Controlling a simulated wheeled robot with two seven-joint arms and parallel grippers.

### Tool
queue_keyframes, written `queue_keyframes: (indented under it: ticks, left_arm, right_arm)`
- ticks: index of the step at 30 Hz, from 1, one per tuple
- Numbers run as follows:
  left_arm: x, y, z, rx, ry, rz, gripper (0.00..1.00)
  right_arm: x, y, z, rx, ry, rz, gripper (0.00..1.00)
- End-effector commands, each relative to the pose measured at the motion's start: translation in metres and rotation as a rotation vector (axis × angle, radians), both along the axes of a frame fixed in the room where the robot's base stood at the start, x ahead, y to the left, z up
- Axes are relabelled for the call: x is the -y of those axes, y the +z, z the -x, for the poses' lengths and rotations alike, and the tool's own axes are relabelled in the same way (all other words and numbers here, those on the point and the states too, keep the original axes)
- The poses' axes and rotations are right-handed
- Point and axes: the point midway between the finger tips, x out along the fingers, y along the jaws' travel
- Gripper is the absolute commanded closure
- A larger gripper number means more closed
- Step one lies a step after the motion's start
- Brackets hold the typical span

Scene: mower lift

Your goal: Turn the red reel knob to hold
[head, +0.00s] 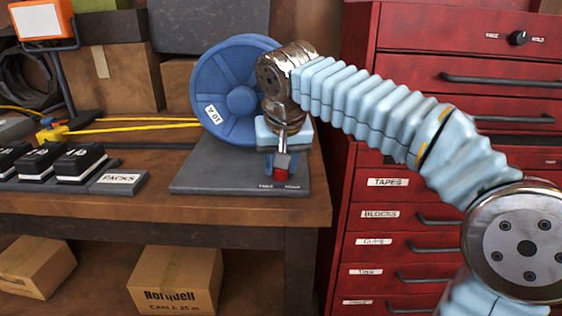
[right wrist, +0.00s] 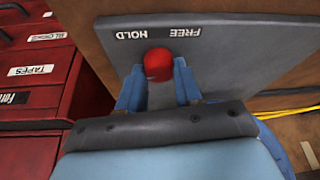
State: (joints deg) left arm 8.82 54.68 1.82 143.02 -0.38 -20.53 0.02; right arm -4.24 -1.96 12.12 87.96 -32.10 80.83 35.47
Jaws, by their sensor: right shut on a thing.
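The red reel knob (head: 283,175) is at the front edge of the grey reel base (head: 215,178), by the FREE and HOLD labels. The blue reel (head: 205,90) stands upright on that base. My right gripper (head: 281,166) reaches down to the knob and is shut on it. In the right wrist view the red knob (right wrist: 158,64) sits between the two blue fingers (right wrist: 159,88), with HOLD to its left and FREE to its right. Which label the knob points to cannot be told. My left gripper is in neither view.
The wooden bench (head: 150,208) carries black packs (head: 80,163) at the left. A yellow cable (head: 150,121) runs to the reel. The red drawer cabinet (head: 362,255) stands close on the right, with a black dial (head: 519,38) at its top. Cardboard boxes (head: 180,280) sit below.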

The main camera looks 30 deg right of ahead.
Motion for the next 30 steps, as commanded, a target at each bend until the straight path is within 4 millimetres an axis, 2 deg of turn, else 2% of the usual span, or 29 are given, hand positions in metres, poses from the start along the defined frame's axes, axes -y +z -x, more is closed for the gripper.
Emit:
queue_keyframes:
  ticks: [15,16,20,30]
  left_arm:
    - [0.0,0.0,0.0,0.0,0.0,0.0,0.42]
    - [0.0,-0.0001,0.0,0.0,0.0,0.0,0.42]
    - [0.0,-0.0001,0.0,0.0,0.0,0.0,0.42]
    - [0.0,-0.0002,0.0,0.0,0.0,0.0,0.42]
  right_arm:
    - [-0.0002,-0.0003,0.0002,-0.002,-0.018,-0.001,0.96]
    - [-0.0003,-0.0003,0.0002,-0.002,-0.018,-0.001,0.61]
    - [-0.0002,-0.0003,0.0002,-0.002,-0.018,-0.001,0.41]
    - [-0.0007,0.0028,0.0011,-0.001,-0.017,-0.001,0.41]
